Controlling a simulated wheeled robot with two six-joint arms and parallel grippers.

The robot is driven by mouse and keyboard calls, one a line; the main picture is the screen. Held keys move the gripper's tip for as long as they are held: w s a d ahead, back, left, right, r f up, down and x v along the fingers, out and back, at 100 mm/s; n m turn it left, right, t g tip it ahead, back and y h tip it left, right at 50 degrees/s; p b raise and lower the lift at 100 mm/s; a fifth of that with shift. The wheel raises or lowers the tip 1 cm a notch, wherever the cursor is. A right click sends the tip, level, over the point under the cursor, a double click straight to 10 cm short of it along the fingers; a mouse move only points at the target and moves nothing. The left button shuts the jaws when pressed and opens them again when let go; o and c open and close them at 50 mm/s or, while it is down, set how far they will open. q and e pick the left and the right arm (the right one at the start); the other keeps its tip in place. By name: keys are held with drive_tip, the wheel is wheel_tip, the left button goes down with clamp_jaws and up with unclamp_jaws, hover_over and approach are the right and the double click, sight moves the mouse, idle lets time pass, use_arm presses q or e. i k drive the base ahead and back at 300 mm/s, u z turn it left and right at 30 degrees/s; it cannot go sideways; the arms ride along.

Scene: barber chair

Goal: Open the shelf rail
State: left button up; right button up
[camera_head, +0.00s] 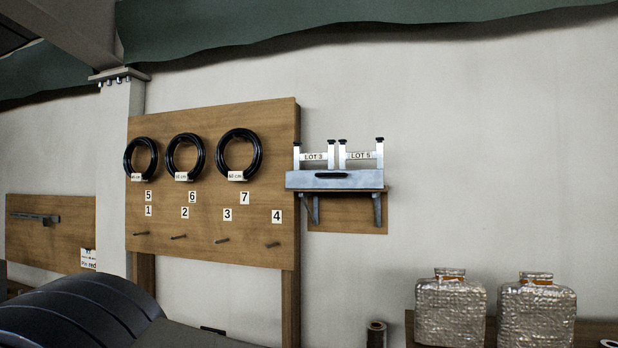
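A small wall shelf (379,190) is mounted right of the wooden peg board. A light grey front rail (303,180) with a dark slot or handle (331,175) in its middle runs along the shelf's front and looks upright. Behind it stand two metal frames with labels, LOT 3 (314,156) and LOT 5 (361,155); the rail hides their lower parts. Two grey brackets (377,209) are under the shelf. Neither of my grippers is in view.
The peg board (270,130) holds several black coils (239,137) and pegs. Two wrapped silver canisters (450,313) stand lower right beside a dark spool (376,335). A dark ribbed surface (75,310) fills the lower left. The wall around the shelf's right side is bare.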

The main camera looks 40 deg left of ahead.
sight(370, 178)
drive_tip(key=u, duration=0.8)
drive_tip(key=i, duration=0.85)
drive_tip(key=u, duration=0.8)
